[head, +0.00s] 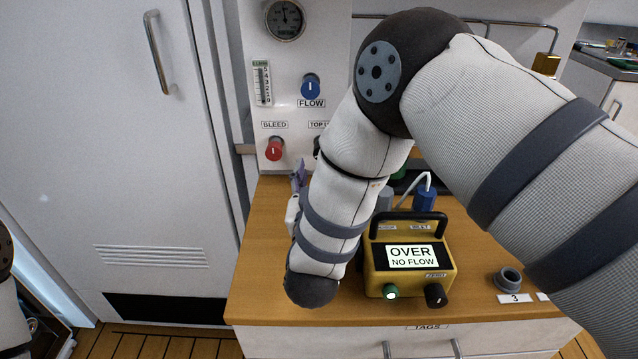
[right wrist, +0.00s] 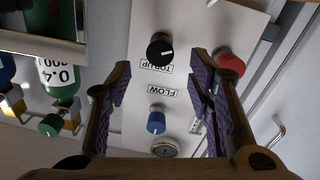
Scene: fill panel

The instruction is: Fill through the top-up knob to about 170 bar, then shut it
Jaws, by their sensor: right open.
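The fill panel shows a round dial gauge (head: 285,20), its needle too small to read. The blue FLOW knob (head: 311,87) is below it, and the red BLEED knob (head: 274,150) is lower left. In the head view my right arm covers most of the TOP UP knob. In the right wrist view, where the panel appears upside down, the black TOP UP knob (right wrist: 160,47) with a white mark lies beyond and between the fingertips. My right gripper (right wrist: 157,66) is open and empty, facing the panel. In the head view only a bit of its purple finger shows. My left gripper is out of view.
A yellow meter (head: 410,275) reading OVER, NO FLOW stands on the wooden counter (head: 255,270). A grey socket marked 3 (head: 508,280) is to its right. A white door (head: 110,180) stands left. In the right wrist view a green-and-white cylinder (right wrist: 57,80) hangs left.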

